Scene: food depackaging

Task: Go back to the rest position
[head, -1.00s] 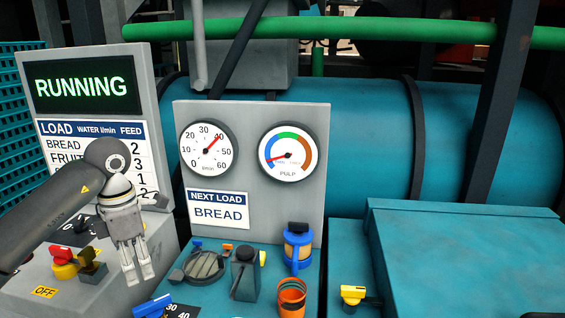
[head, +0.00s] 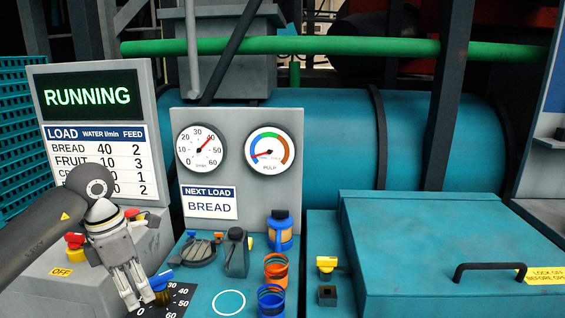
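My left gripper (head: 140,301) comes in from the left and points down, its tips beside the blue-handled knob (head: 161,281) on the dial plate (head: 172,302) marked up to 60. It seems to hold nothing, but the finger gap is hard to judge. Whether the fingers touch the knob cannot be told. My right gripper is not in view. The sign (head: 90,96) reads RUNNING. The gauge panel (head: 238,140) shows a water gauge (head: 200,148) with its needle near 40 and a pulp gauge (head: 269,148) with its needle low at left.
A white ring (head: 229,302) marks a bare spot. A teal lid (head: 430,240) with a black handle (head: 490,267) lies right.

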